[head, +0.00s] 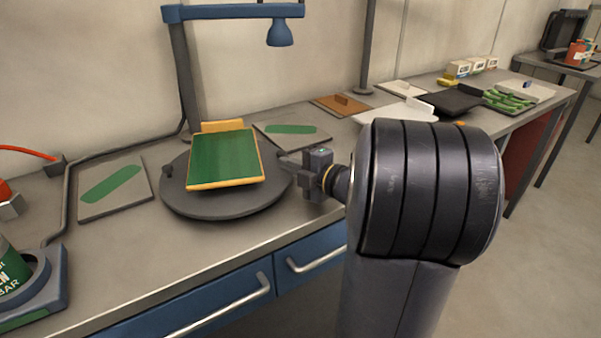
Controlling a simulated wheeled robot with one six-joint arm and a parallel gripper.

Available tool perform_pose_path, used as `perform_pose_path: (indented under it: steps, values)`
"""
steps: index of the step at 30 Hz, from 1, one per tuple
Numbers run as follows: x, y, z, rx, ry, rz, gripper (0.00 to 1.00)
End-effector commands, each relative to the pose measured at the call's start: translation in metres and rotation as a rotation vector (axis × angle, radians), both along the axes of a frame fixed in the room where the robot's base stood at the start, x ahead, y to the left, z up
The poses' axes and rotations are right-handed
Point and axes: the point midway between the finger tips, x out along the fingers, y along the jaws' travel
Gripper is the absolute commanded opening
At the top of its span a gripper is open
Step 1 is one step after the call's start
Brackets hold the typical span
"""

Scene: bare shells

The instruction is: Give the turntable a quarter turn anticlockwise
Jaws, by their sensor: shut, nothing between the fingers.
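The turntable (215,206) is a dark grey round disc on the workbench, left of the picture's middle. A green board with a yellow-orange edge (225,160) rests tilted on it, with a yellow block (222,126) behind. A small dark knob (168,171) stands at the disc's left rim. My gripper (283,163) comes in from the right, shut and empty, with its fingertips at the right rim of the disc, near the board's right side. I cannot tell whether the fingers touch the disc or anything on it.
A blue lamp arm (232,12) rises behind the turntable. Flat plates with green marks lie to the left (112,187) and behind right (292,134). A green can in a holder (15,275) stands at front left. Bench front (190,270) is clear.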

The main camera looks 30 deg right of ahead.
Motion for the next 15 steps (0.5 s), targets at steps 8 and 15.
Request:
perform_pose_path:
  steps: [8,15]
  values:
    - [0.019,-0.009,-0.004,0.000,0.000,0.000,0.00]
    - [0.020,-0.010,-0.004,0.001,0.000,0.000,0.00]
